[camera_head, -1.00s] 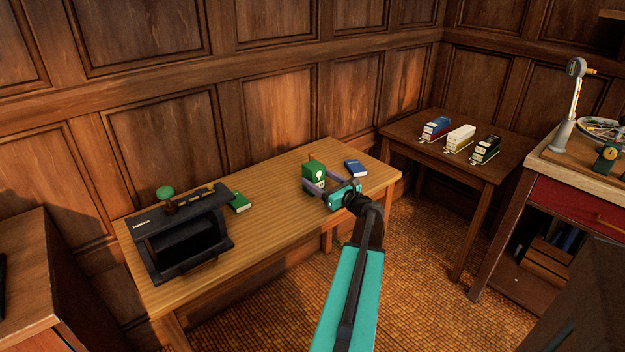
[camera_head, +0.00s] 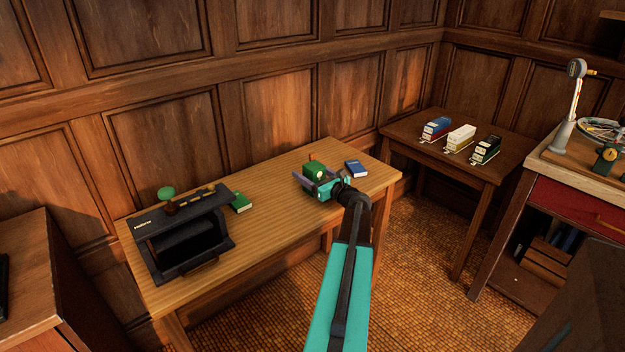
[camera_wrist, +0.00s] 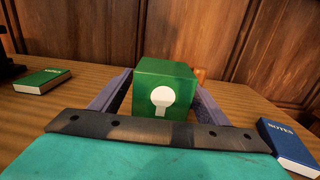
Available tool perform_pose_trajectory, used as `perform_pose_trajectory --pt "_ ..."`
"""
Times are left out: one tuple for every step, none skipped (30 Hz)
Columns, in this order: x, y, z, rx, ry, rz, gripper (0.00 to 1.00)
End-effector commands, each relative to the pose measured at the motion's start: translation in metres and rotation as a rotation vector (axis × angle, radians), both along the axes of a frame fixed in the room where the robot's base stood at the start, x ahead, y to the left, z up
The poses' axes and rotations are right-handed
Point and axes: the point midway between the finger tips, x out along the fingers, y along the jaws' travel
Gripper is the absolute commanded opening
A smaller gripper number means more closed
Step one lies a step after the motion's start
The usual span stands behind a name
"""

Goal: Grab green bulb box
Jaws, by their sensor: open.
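The green bulb box (camera_head: 314,169) stands upright on the wooden table, toward its far right part. In the wrist view the box (camera_wrist: 166,88) shows a white bulb mark on its near face. My gripper (camera_head: 307,182) is open at the box. In the wrist view its two grey fingers reach forward along the left and right sides of the box. The box stands between them, and the lower part of its near face is hidden by my gripper's dark front plate. I cannot tell whether either finger touches it.
A blue notebook (camera_head: 355,168) lies right of the box, and a green book (camera_head: 241,203) lies to the left. A black machine (camera_head: 183,232) stands at the table's left end. A small orange item (camera_wrist: 200,74) shows behind the box. The table's middle is clear.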

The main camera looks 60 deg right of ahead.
Motion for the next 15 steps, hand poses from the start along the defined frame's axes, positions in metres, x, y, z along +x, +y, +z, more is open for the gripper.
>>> perform_pose_trajectory --pt "0.0059 -0.0031 0.0001 0.000 0.000 0.001 0.69" --pt "0.0082 -0.0038 0.0000 0.000 0.000 0.001 0.69" --pt "0.0110 -0.0044 -0.0001 0.000 0.000 0.001 0.69" --pt "0.0127 -0.0047 -0.0001 0.000 0.000 0.001 0.69" --pt "0.0139 -0.0050 -0.0002 0.000 0.000 0.001 0.69" --pt "0.0150 -0.0053 -0.0003 0.000 0.000 0.001 0.69" --pt "0.0154 -0.0053 -0.0004 0.000 0.000 0.000 0.69" --pt "0.0156 -0.0054 -0.0004 0.000 0.000 0.000 0.69" --pt "0.0155 -0.0054 -0.0005 0.000 0.000 0.000 0.69" --pt "0.0154 -0.0053 -0.0005 0.000 0.000 0.000 0.69" --pt "0.0152 -0.0053 -0.0005 0.000 0.000 -0.001 0.69" --pt "0.0151 -0.0052 -0.0005 0.000 0.000 -0.001 0.69" --pt "0.0151 -0.0053 -0.0005 0.000 0.000 -0.001 0.69" --pt "0.0150 -0.0053 -0.0005 0.000 0.000 -0.001 0.69" --pt "0.0149 -0.0054 -0.0005 0.000 0.000 -0.001 0.69"
